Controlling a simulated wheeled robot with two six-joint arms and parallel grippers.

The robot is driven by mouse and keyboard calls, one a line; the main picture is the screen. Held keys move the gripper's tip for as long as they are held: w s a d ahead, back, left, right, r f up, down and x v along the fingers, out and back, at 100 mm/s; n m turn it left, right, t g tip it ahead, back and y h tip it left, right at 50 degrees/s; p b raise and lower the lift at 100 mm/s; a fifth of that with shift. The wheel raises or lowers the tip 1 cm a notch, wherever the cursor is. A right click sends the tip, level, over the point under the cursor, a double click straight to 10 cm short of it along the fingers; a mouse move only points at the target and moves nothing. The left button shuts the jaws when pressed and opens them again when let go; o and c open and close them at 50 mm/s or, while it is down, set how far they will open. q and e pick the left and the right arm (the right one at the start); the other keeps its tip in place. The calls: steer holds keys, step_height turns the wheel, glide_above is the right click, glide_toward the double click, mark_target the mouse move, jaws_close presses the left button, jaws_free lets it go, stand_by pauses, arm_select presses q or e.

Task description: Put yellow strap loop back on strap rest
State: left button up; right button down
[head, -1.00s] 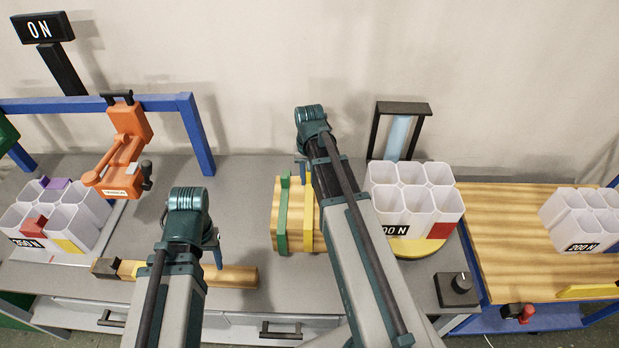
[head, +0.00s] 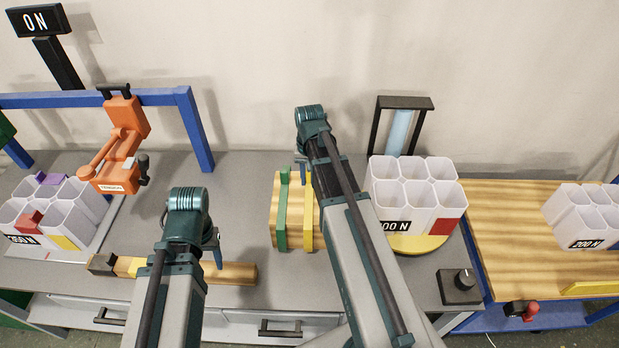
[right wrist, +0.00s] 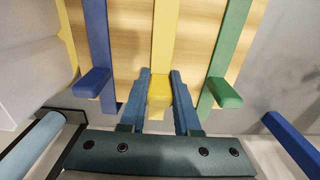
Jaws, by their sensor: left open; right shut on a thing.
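The yellow strap loop (head: 308,228) lies over a wooden slatted block (head: 294,215) in the middle of the bench, beside a green strap (head: 283,215). In the right wrist view the yellow strap (right wrist: 164,35) runs between the blue strap (right wrist: 96,40) and the green strap. My right gripper (right wrist: 160,85) is shut on its yellow end tab. In the head view my right arm covers the block's right side. My left gripper (head: 217,252) is open above a wooden bar (head: 235,272) with a yellow section. I cannot tell which part is the strap rest.
White multi-cell containers stand at the left (head: 75,225), right of the block (head: 405,190), and on the far right wooden table (head: 505,240). An orange tool (head: 120,150) hangs on a blue frame (head: 195,130). A dark knob box (head: 459,287) sits at the front right.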

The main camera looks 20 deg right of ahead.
steer(key=shift+f, duration=0.1)
steer(key=shift+c, duration=0.7)
jaws_free()
steer(key=shift+r+p, duration=3)
steer(key=shift+r, duration=0.05)
steer(key=s+a+n, duration=0.2)
steer(key=s+a, duration=0.1)
steer(key=a, duration=0.1)
steer(key=s+a+n, duration=0.1)
steer(key=s+a, duration=0.2)
steer(key=a, duration=0.1)
steer(key=s+a+n, duration=0.2)
steer(key=s+a, duration=0.1)
steer(key=s, duration=0.1)
steer(key=shift+a+n+t, duration=0.3)
steer(key=shift+a+t, duration=0.1)
steer(key=s+a+f+n+g+h+b, duration=0.1)
steer(key=s+a+n, duration=0.2)
steer(key=a, duration=0.7)
steer(key=shift+s, duration=0.8)
